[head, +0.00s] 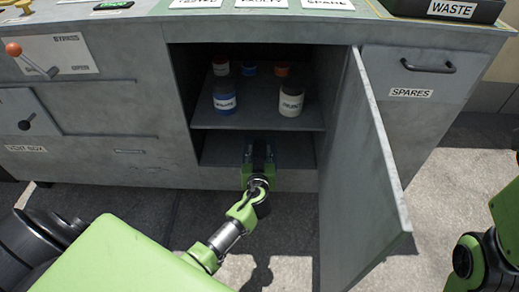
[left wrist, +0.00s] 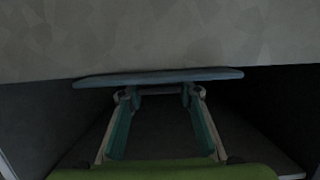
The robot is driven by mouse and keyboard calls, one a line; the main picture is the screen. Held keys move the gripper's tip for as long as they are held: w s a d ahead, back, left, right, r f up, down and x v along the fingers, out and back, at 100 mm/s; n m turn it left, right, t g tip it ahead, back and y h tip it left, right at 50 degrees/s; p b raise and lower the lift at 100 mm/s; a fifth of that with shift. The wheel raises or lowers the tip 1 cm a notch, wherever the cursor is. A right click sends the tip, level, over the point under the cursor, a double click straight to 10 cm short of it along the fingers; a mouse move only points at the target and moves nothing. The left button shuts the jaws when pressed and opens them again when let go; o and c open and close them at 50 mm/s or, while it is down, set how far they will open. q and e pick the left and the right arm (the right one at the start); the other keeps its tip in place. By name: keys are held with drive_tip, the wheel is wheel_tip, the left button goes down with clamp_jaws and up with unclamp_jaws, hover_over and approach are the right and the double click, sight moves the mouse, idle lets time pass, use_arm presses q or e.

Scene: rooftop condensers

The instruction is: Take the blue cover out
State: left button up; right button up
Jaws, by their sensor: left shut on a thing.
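My left gripper (head: 260,153) reaches into the lower compartment of the open cabinet, below the shelf. In the left wrist view, its two fingers (left wrist: 160,92) point forward and are shut on the blue cover (left wrist: 160,77). The cover shows as a thin, flat, blue-grey strip seen edge-on across the fingertips. In the head view I cannot make out the cover, as the gripper and the shadow hide it. My right gripper is not in view; only part of my right arm shows at the right edge.
The cabinet door (head: 368,180) stands open to the right of my left arm. A black waste tray (head: 440,8) stands on the counter.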

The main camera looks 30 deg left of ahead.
use_arm(q)
drive_tip(key=shift+s+d+f, duration=0.25)
drive_tip(key=shift+s, duration=0.3)
drive_tip(key=shift+s+d+f, duration=0.2)
drive_tip(key=shift+s, duration=0.35)
drive_tip(key=o, duration=0.4)
drive_tip(key=c, duration=0.4)
drive_tip(key=shift+r, duration=0.2)
